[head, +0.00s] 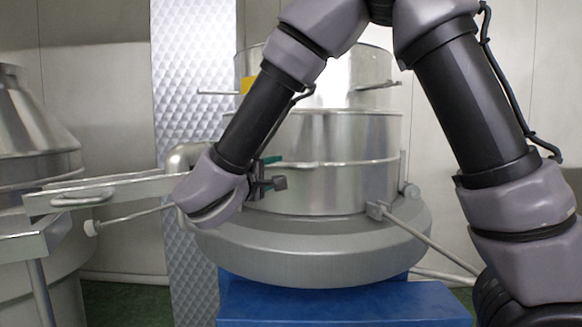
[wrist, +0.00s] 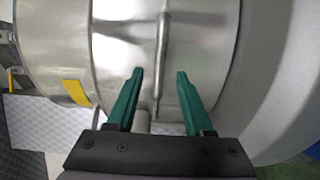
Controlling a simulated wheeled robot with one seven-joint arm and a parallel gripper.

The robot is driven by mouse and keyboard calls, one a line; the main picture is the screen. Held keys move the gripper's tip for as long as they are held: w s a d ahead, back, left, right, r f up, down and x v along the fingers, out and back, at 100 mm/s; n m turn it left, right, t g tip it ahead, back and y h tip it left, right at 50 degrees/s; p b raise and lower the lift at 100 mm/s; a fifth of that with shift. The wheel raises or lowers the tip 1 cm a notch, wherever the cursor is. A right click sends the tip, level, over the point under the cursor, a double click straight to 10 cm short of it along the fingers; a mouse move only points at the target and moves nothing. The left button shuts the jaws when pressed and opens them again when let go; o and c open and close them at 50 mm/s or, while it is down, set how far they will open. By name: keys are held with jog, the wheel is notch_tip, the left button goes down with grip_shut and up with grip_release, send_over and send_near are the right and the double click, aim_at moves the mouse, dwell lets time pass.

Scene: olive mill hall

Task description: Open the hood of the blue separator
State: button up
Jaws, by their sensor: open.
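The blue separator stands ahead in the head view, with a blue base (head: 340,303) and a wide grey rim above it. Its hood (head: 345,185) is a stepped, shiny steel drum, sitting level on the rim, with a raised band around it. My gripper (head: 272,172) is at the hood's left front side. In the wrist view my gripper (wrist: 160,73) has its two green fingers apart, with the steel hood (wrist: 115,45) beyond them and nothing held between the tips. I cannot tell whether a finger touches the hood. My forearm hides part of the hood's left side.
A steel frame with a handle (head: 82,198) and another steel vessel (head: 35,140) stand at the left. A patterned metal column (head: 185,85) rises behind. Thin rods stick out from the separator's left and right. A yellow label (wrist: 76,92) is on the upper drum.

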aim_at(286, 167)
jog(key=x, duration=0.7)
jog(key=shift+w+d, duration=0.1)
jog(key=shift+w, duration=0.05)
grip_shut()
dwell(1.2)
